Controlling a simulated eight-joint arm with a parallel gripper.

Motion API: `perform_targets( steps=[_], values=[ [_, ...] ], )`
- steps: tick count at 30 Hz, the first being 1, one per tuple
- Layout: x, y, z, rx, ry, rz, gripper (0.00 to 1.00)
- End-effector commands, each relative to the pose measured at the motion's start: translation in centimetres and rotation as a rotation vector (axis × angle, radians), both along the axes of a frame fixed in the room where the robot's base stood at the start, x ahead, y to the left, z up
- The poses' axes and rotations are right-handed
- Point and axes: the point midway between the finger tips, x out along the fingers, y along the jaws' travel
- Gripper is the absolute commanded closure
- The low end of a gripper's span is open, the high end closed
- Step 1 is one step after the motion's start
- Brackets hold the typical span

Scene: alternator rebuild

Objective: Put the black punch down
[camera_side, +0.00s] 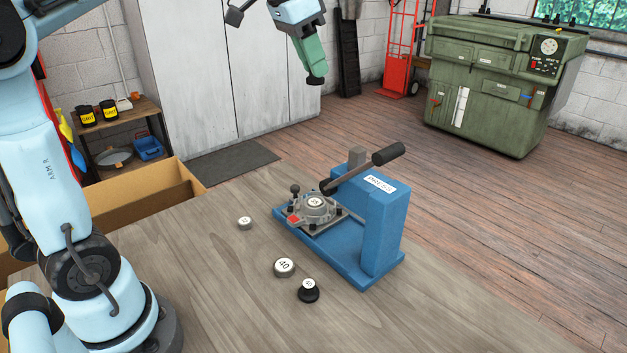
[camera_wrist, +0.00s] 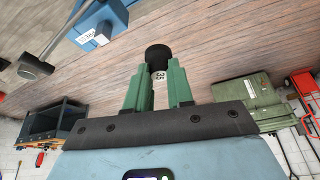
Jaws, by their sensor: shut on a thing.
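My gripper (camera_side: 310,52) is raised high, above and beyond the workbench. It also shows in the wrist view (camera_wrist: 159,82), with its green fingers shut on a black punch (camera_wrist: 157,56). The punch has a round black end past the fingertips and a white part marked 35 between them. In the side view the black end of the held punch (camera_side: 316,80) points down, clear of everything. The blue press (camera_side: 378,230) stands on the bench below, with a grey metal housing (camera_side: 317,207) on its base.
The press lever (camera_side: 386,153) sticks out up and right. The left and front bench areas are mostly clear.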

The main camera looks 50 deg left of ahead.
Motion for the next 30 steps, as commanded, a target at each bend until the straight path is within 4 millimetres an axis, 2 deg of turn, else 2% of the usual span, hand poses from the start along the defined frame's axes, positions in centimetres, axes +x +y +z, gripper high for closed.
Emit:
perform_targets(
  steps=[5,11,17,20,24,30],
  values=[
    [0.0,0.0,2.1,0.000,0.000,0.000,1.00],
    [-1.3,-4.5,2.3,0.000,0.000,-0.113,1.00],
    [-3.8,-10.1,2.6,0.000,0.000,-0.269,1.00],
    [-6.0,-13.6,2.8,0.001,0.001,-0.378,1.00],
    [-10.0,-18.3,2.8,0.001,0.001,-0.545,1.00],
    [-16.2,-23.0,2.6,0.001,0.000,-0.773,1.00]
  ],
)
